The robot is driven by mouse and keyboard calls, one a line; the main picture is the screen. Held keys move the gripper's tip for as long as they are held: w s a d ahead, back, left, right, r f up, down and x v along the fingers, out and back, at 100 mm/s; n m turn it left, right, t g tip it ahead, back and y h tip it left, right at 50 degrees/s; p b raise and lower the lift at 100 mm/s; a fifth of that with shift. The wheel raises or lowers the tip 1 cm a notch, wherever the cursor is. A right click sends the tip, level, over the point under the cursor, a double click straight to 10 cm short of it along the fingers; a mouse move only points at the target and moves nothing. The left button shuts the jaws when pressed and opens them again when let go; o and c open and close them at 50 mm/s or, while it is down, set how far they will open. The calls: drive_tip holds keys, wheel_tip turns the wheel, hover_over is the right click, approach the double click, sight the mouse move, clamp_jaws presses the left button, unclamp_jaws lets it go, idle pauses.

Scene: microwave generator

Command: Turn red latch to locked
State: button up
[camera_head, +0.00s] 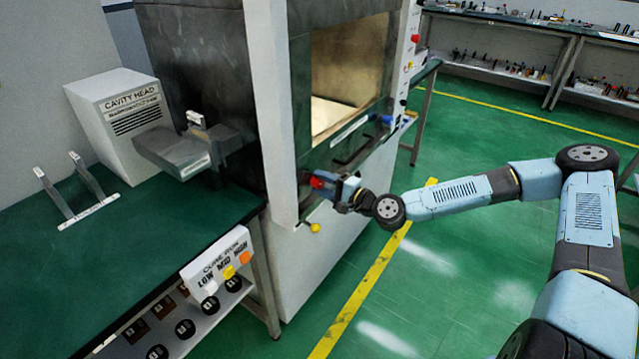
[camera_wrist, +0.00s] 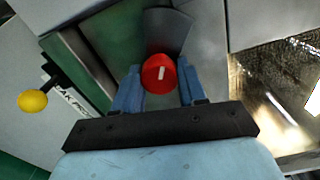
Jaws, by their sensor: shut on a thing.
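The red latch (camera_wrist: 159,73) is a round red knob with a white mark on its face, in the middle of the wrist view. In the head view the red latch (camera_head: 317,182) shows on the front of the machine, below the chamber opening. My gripper (camera_wrist: 159,88) is at the latch, with one blue finger on each side of it, shut on it. In the head view my gripper (camera_head: 335,187) reaches the machine's front from the right. The finger contact is partly hidden in the head view.
A yellow-knobbed lever (camera_head: 314,228) sticks out below the latch and shows at left in the wrist view (camera_wrist: 33,100). A blue knob (camera_head: 386,119) and a red button (camera_head: 415,38) are on the machine. A green bench (camera_head: 130,240) stands left. Green floor is open at right.

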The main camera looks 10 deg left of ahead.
drive_tip(key=o, duration=0.8)
drive_tip(key=shift+w+d+f, duration=0.2)
drive_tip(key=shift+w+d, duration=0.05)
drive_tip(key=shift+w, duration=0.2)
drive_tip(key=shift+o, duration=1.2)
drive_tip(key=shift+s+a+r, duration=0.1)
drive_tip(key=shift+s+a, duration=0.05)
drive_tip(key=shift+s, duration=0.05)
drive_tip(key=shift+s, duration=0.1)
drive_tip(key=v, duration=1.3)
drive_tip(key=shift+d, duration=0.35)
drive_tip(key=shift+s, duration=0.15)
